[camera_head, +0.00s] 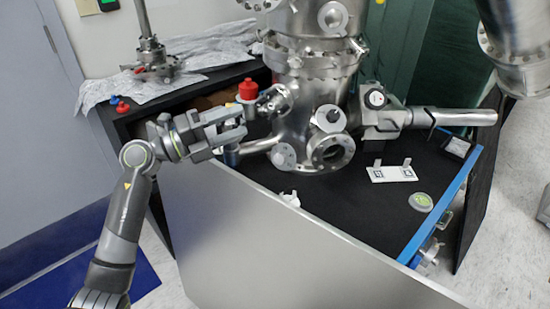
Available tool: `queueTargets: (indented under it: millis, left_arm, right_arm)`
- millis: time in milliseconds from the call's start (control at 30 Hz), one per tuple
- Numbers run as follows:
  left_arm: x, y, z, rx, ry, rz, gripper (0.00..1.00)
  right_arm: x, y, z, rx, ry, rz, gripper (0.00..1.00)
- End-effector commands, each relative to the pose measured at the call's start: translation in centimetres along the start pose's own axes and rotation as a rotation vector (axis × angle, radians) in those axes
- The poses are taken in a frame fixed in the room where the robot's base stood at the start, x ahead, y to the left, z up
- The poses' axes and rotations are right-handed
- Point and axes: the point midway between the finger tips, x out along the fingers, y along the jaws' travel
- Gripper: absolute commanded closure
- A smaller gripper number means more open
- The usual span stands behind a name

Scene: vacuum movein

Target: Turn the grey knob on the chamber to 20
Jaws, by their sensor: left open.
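The steel chamber (305,105) stands in the middle of the black bench. A light grey round knob (284,156) sits low on its left front side, next to an open round flange (330,152). Another pale round disc (331,117) sits above that flange. The markings on both are too small to read. My left gripper (241,122) is open and empty, left of the chamber. It is a little above and left of the low grey knob and apart from it. My right gripper is not in view.
A red cap (248,90) stands behind my left gripper. A side arm with a silver cylinder (455,117) juts right from the chamber. A white plate with markers (391,173) and a round green-rimmed item (420,202) lie on the bench. A grey panel (290,250) edges the front.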

Motion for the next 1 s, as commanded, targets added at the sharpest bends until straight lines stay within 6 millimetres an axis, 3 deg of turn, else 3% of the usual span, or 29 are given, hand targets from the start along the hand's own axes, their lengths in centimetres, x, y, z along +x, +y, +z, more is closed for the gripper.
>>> queueTargets:
  millis: [200,500,733,1000]
  left_arm:
    - [1.2,2.1,0.7,0.117,0.226,0.350,0.48]
    - [-1.1,3.5,2.9,0.145,0.361,0.750,0.48]
    - [-1.6,3.9,3.2,0.137,0.381,0.838,0.48]
    - [1.3,7.3,1.8,0.134,0.385,0.835,0.48]
  right_arm:
    - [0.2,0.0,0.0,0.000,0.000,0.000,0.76]
    - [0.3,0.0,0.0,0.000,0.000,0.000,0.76]
    - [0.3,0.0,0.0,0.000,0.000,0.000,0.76]
    - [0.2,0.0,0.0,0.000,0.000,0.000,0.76]
